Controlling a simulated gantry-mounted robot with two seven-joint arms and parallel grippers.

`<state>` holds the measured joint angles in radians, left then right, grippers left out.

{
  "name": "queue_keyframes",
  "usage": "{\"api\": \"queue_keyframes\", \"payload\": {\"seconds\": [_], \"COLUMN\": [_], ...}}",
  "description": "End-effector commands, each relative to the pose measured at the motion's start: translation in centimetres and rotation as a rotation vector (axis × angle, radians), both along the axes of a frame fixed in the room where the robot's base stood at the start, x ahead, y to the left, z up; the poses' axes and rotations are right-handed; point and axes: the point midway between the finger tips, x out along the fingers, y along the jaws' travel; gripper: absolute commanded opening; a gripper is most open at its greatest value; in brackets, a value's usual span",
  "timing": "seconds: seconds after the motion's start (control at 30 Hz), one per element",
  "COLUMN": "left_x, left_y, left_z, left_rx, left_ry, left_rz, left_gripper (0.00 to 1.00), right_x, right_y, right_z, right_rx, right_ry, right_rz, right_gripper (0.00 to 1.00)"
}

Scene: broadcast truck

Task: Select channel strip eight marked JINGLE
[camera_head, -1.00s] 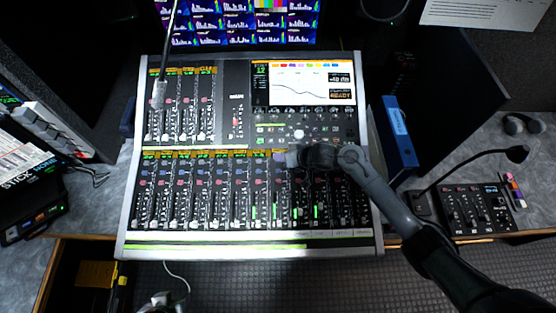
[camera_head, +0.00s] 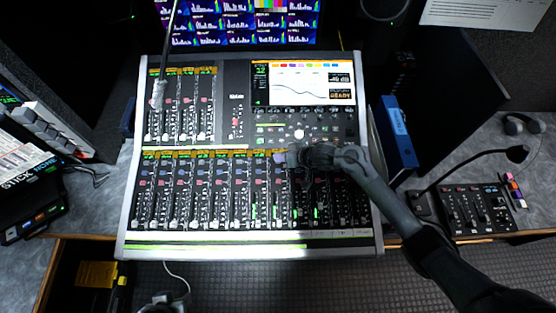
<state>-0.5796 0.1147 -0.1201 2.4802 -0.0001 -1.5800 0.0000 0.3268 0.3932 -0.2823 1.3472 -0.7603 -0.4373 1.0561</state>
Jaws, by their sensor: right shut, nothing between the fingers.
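The mixing console (camera_head: 128,215) stands on the desk, with a lower row of several channel strips, a smaller upper left bank and a screen (camera_head: 300,85). The strip labels are too small to read, so I cannot tell which one is marked JINGLE. My right gripper (camera_head: 282,157) is shut and empty. It is over the top of the lower strip row, right of its middle, its tip close to the buttons there. I cannot tell whether it touches one. My right wrist hides the tops of strips to its right. My left gripper is not in view.
A blue binder (camera_head: 397,130) stands right of the console. A small control box (camera_head: 475,208) and a gooseneck microphone (camera_head: 515,154) are further right. A thin dark boom (camera_head: 172,40) crosses the upper left bank. Dark equipment stands at left.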

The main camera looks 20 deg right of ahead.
Motion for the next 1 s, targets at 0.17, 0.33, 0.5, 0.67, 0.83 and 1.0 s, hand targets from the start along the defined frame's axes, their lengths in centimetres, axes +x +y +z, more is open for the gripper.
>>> {"api": "queue_keyframes", "payload": {"seconds": [0.17,0.33,0.5,0.67,0.83,1.0], "left_x": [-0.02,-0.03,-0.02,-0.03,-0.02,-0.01], "left_y": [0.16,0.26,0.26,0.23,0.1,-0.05], "left_z": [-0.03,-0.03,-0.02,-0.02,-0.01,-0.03], "left_rx": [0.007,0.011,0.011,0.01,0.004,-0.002], "left_ry": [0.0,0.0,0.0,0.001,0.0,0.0], "left_rz": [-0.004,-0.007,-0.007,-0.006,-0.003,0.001], "left_gripper": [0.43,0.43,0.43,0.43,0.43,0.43], "right_x": [0.0,0.05,0.12,0.12,0.11,0.13], "right_y": [0.0,0.01,-0.03,-0.04,-0.03,-0.03], "right_z": [-0.05,-0.42,-0.83,-0.84,-0.84,-0.92], "right_rx": [0.0,0.001,0.0,0.0,0.0,0.0], "right_ry": [0.0,0.0,0.0,0.0,0.0,0.0], "right_rz": [0.0,0.0,0.0,0.0,0.0,0.0], "right_gripper": [0.0,0.0,0.0,0.0,0.0,0.0]}}
